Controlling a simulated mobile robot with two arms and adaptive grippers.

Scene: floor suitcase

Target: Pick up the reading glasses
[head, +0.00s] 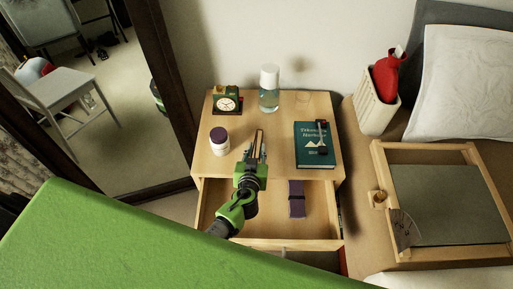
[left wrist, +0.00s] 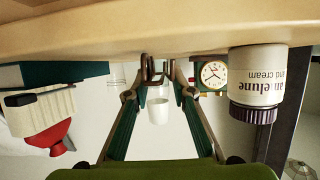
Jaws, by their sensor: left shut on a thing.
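My left gripper (head: 260,145) reaches over the front of the nightstand top, above the open drawer. It is shut on a thin brown item that I take to be the reading glasses (head: 257,139). Slim brown bars stick out past the fingertips. In the left wrist view the brown item (left wrist: 152,68) sits between the fingertips of the left gripper (left wrist: 158,88), close to the wooden top. The fingers hide part of it, so its lenses are not clear. My right gripper is not in view.
The nightstand top (head: 279,165) holds a purple-lidded jar (head: 219,142), green clock (head: 228,103), bottle (head: 269,92) and teal book (head: 315,150). A dark purple case (head: 296,199) lies in the open drawer. A wooden tray (head: 384,165) and cream basket (head: 374,105) are at right.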

